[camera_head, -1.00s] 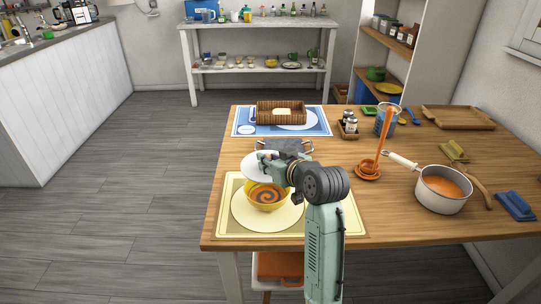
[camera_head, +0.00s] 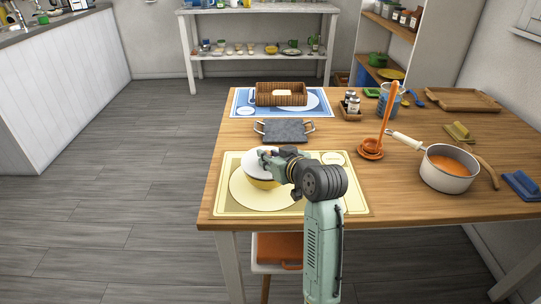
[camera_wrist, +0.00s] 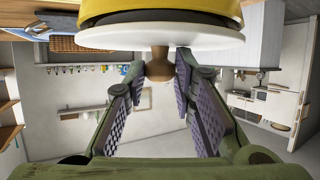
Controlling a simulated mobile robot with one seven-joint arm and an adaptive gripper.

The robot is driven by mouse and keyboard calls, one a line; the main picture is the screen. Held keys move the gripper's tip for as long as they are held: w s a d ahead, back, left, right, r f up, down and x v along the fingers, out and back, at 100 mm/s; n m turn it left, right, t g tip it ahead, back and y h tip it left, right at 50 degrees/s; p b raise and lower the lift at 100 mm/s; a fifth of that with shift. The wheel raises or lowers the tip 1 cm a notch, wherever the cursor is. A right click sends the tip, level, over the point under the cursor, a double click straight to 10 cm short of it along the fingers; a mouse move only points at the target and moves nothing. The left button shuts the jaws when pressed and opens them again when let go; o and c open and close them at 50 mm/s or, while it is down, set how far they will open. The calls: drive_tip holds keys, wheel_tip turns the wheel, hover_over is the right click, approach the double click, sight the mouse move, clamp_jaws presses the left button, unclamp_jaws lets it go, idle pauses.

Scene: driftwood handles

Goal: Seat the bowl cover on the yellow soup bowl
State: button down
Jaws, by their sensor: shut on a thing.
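The white bowl cover (camera_head: 256,164) is over the yellow soup bowl (camera_head: 263,184) in the head view and hides the soup. My gripper (camera_head: 268,157) comes in from the right at the cover's top. In the wrist view, which looks upside down, my gripper (camera_wrist: 158,68) is shut on the wooden knob (camera_wrist: 158,64) of the bowl cover (camera_wrist: 112,38). The yellow bowl (camera_wrist: 160,5) is right beyond the cover, with a dark band between them. I cannot tell whether the cover touches the rim all round.
The bowl stands on a cream plate (camera_head: 247,196) on a yellow placemat (camera_head: 226,205). Behind it is a grey slab with handles (camera_head: 284,131). To the right are an orange ladle on its rest (camera_head: 371,148) and a saucepan (camera_head: 444,181). A basket (camera_head: 281,94) stands farther back.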

drive_tip(key=shift+f, duration=0.35)
idle(0.4)
drive_tip(key=c, duration=1.2)
unclamp_jaws()
drive_tip(key=shift+c, duration=0.2)
